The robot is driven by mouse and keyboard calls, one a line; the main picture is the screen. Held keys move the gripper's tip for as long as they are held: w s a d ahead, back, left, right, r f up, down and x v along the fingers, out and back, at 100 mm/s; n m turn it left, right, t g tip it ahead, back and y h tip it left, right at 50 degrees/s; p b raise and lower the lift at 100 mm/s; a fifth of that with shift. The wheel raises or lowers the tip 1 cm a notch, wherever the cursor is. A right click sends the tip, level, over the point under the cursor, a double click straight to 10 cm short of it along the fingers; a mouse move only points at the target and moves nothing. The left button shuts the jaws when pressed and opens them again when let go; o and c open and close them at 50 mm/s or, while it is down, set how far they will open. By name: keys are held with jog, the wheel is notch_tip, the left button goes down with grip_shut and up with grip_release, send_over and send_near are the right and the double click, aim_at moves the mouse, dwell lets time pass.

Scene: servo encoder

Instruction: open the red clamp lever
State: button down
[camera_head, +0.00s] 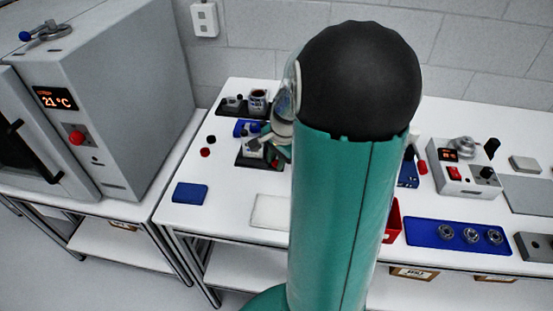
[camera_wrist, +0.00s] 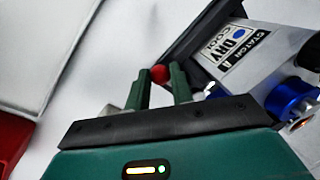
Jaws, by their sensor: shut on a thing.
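The red ball knob of the clamp lever (camera_wrist: 159,74) shows in the wrist view between my fingertips. My gripper (camera_wrist: 161,82) has two green fingers, one on each side of the knob, and is shut on it. The lever's shaft is hidden by the fingers. Beside it, on the right, is a grey metal block (camera_wrist: 240,70) with a white label reading "DRY", standing by a dark frame. A blue ring (camera_wrist: 290,101) sits below the block. In the head view my gripper (camera_head: 274,149) is at the dark-based fixture (camera_head: 249,161); my arm hides part of this area.
A grey oven (camera_head: 130,100) reading 21 °C stands to the left. A blue block (camera_head: 189,193) and a white pad (camera_head: 270,212) lie in front on the bench. A blue tray (camera_head: 425,232) with metal rings is right.

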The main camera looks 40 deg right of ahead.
jog(key=shift+s+d, duration=0.15)
jog(key=n, duration=0.1)
jog(key=s+d+n, duration=0.1)
jog(key=shift+n, duration=0.4)
jog(key=n, duration=0.1)
jog(key=d+n+y, duration=0.1)
jog(key=shift+s+d+n, duration=0.3)
jog(key=shift+s+n, duration=0.1)
jog(key=n, duration=0.1)
jog(key=d+n, duration=0.1)
jog(key=shift+s+d+n+g, duration=0.2)
jog(key=shift+d+n+g, duration=0.1)
jog(key=shift+d+n+y, duration=0.3)
jog(key=shift+d+n, duration=0.65)
jog(key=shift+n, duration=0.55)
jog(key=shift+r, duration=0.1)
jog(key=c, duration=1.3)
grip_release()
jog(key=shift+o, duration=0.3)
jog(key=shift+s, duration=0.1)
